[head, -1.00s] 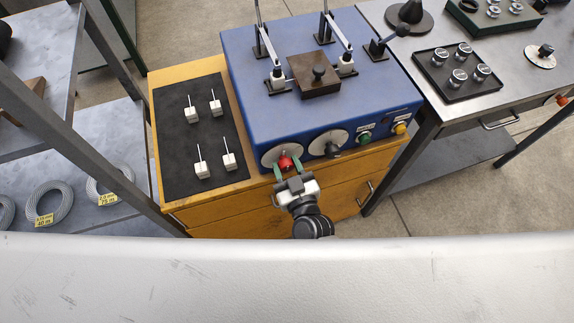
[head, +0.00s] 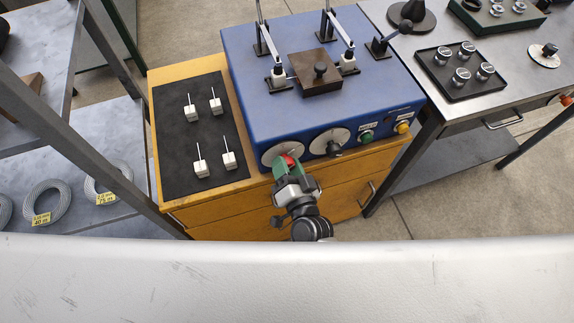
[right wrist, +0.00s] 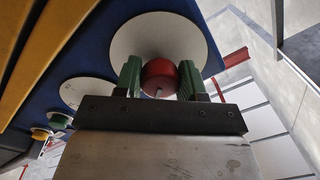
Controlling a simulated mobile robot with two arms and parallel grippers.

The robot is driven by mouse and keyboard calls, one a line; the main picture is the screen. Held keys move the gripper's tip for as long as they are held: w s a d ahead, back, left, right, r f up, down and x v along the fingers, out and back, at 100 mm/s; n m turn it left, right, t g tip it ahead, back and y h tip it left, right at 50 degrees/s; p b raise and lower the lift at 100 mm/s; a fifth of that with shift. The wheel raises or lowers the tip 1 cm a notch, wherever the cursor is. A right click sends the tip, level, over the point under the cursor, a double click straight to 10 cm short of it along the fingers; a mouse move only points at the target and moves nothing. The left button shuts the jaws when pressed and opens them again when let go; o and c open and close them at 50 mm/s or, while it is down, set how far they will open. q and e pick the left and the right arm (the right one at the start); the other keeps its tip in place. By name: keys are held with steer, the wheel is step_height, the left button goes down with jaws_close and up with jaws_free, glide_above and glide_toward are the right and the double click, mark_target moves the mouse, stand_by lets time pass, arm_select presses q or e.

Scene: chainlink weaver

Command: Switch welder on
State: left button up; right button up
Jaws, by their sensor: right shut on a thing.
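The welder is a blue box (head: 285,112) on a wooden cabinet, with two white dials, a green button (head: 366,136) and a yellow button (head: 403,127) on its front. A red knob (right wrist: 159,76) sits at the middle of the left dial (head: 270,155). My right gripper (head: 287,164) is at this knob, its green fingers on either side of it; the right wrist view shows them closed on it, with the white dial (right wrist: 140,38) behind. The fingers partly hide the knob in the head view. My left gripper is not in view.
A black mat (head: 190,165) with several white blocks with pins lies left of the welder. Metal clamps and a dark block (head: 316,84) stand on top. A steel table (head: 480,110) with a black tray is at right. Wire coils (head: 48,200) lie on the left shelf.

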steer(key=shift+m, duration=0.8)
steer(key=o, duration=0.9)
steer(key=b+v, duration=0.2)
steer(key=v, duration=0.9)
steer(key=shift+w, duration=0.1)
